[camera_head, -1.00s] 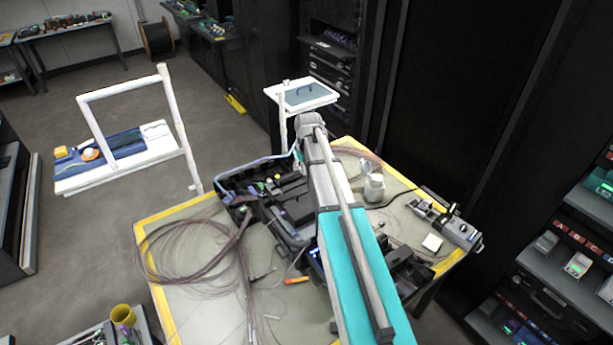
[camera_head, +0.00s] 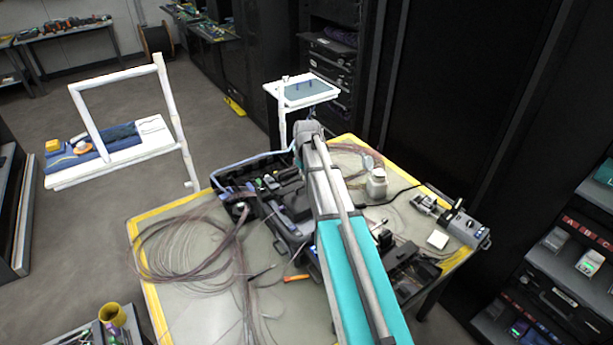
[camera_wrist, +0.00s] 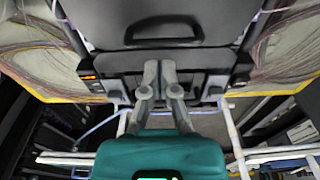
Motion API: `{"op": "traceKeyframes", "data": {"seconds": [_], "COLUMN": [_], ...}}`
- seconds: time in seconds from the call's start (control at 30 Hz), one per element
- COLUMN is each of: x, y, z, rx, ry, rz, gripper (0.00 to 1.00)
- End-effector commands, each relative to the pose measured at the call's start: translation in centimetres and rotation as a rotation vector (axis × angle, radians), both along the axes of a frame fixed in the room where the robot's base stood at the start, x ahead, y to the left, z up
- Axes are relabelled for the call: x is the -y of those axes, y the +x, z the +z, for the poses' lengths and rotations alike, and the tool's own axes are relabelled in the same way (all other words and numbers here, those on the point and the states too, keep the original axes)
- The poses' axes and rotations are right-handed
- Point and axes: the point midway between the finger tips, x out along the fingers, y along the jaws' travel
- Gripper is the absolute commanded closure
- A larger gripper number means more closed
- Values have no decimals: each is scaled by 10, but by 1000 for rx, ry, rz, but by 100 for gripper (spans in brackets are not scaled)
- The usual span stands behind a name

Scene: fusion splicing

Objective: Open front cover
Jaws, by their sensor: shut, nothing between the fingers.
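In the wrist view my gripper (camera_wrist: 160,72) has its two grey fingers together, with nothing between them. Its tips are at the near edge of a dark device (camera_wrist: 108,62), over its middle; I cannot tell whether they touch it. A dark panel with a curved handle (camera_wrist: 165,42) spans the device just beyond the fingertips, and it looks like the front cover, lying closed. Small latch-like parts sit on either side of the fingers. In the head view my own arm hides the gripper and most of the device.
The worktable (camera_head: 200,285) has yellow edges and carries coiled fibres (camera_head: 180,250), an open black case (camera_head: 228,208), an orange-handled tool (camera_head: 296,278), a bottle (camera_head: 377,185) and a small grey device (camera_head: 462,229). A white stand (camera_head: 300,93) is behind. Dark cabinets close off the right.

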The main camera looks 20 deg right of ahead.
Motion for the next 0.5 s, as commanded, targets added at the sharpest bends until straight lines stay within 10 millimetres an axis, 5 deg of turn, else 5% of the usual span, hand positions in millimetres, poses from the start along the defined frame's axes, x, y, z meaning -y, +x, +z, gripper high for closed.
{"op": "traceKeyframes", "data": {"seconds": [0.5], "x": [-1], "y": [2], "z": [-27], "rx": [0], "ry": [0], "rz": [1], "gripper": [100]}}
